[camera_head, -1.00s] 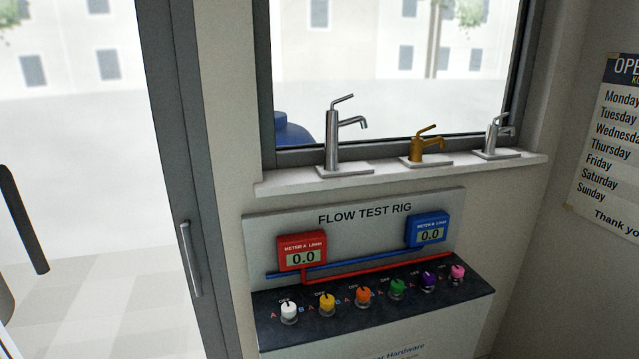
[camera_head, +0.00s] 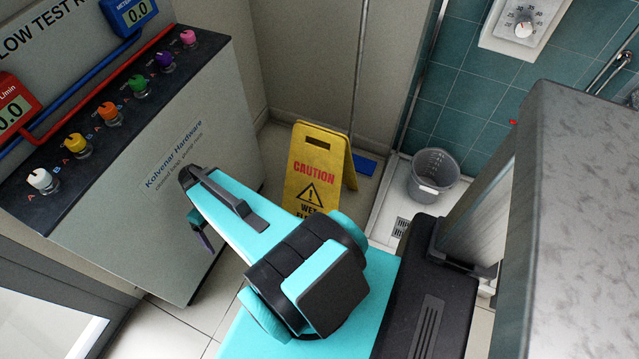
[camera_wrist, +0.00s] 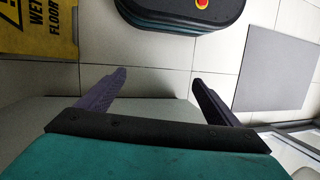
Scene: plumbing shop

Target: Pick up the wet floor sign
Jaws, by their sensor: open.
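The yellow wet floor sign (camera_head: 318,160) stands upright on the floor past my arm in the head view, its lower part hidden behind the arm. In the head view, only a small part of my gripper shows behind the arm (camera_head: 200,228).
The flow test rig (camera_head: 170,130) with coloured knobs stands at the left. A grey bucket (camera_head: 433,175) sits in the tiled shower corner to the right of the sign. A blue flat thing (camera_head: 365,165) lies behind the sign. A grey counter (camera_head: 590,220) fills the right.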

